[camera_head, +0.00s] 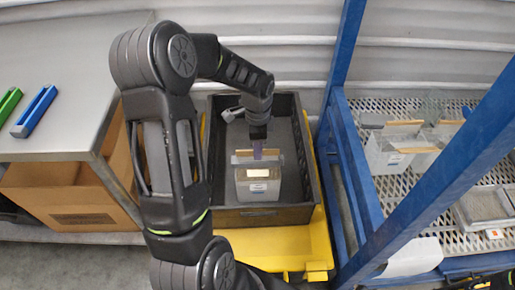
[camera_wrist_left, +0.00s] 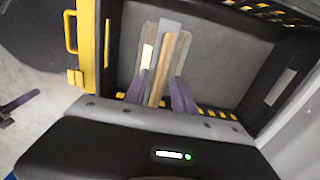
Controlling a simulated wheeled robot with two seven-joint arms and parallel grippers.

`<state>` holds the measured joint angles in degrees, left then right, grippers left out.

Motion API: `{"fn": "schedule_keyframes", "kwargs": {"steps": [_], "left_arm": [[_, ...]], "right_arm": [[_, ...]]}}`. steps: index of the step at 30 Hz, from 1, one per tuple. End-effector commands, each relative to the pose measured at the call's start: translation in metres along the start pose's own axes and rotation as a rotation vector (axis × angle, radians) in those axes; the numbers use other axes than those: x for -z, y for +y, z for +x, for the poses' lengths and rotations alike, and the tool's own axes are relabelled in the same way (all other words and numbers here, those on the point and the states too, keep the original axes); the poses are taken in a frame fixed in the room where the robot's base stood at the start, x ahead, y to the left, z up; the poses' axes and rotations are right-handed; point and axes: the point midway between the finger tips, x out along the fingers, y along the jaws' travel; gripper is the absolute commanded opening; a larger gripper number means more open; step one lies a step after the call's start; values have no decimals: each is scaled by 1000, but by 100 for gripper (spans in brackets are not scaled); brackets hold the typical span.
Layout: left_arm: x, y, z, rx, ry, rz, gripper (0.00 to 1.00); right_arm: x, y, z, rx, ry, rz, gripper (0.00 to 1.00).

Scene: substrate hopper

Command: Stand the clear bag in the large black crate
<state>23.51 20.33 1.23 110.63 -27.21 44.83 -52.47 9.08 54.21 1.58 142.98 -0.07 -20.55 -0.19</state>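The clear bag (camera_head: 258,190), with a white label and a wooden bar along its top, stands upright inside the large black crate (camera_head: 262,216). In the left wrist view the bag's wooden bar (camera_wrist_left: 160,72) runs between my fingers, with its clear walls on both sides. My left gripper (camera_head: 257,152) points down at the bag's top. In the left wrist view its purple fingers (camera_wrist_left: 161,80) straddle the bar, apart, with a narrow gap on each side. The bag's base is partly hidden. My right gripper is not seen.
The crate rests on a yellow base (camera_head: 300,243). A blue-framed rack (camera_head: 362,190) at right holds similar clear bags (camera_head: 388,152) on a perforated shelf. A steel table (camera_head: 70,75) with green and blue tools is at left, above a cardboard box (camera_head: 75,195).

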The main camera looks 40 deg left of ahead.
Motion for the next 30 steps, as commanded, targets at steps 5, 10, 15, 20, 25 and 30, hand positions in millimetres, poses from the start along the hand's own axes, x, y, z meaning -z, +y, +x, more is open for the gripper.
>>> {"fn": "schedule_keyframes", "kwargs": {"steps": [5, 10, 15, 20, 25, 30], "left_arm": [[1, -1, -32, 5, 3, -1, 32], [1, -1, -68, 4, 2, 0, 32], [0, 0, -97, 3, 1, 0, 32], [0, 0, -109, 1, 1, -1, 32], [0, 0, -110, 0, 1, 0, 32], [0, 0, -110, 0, 1, 0, 32]], "right_arm": [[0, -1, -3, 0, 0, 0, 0], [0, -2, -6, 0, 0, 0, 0], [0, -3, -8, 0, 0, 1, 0], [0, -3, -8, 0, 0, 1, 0], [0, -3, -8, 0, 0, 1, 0], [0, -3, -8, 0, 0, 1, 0]]}}
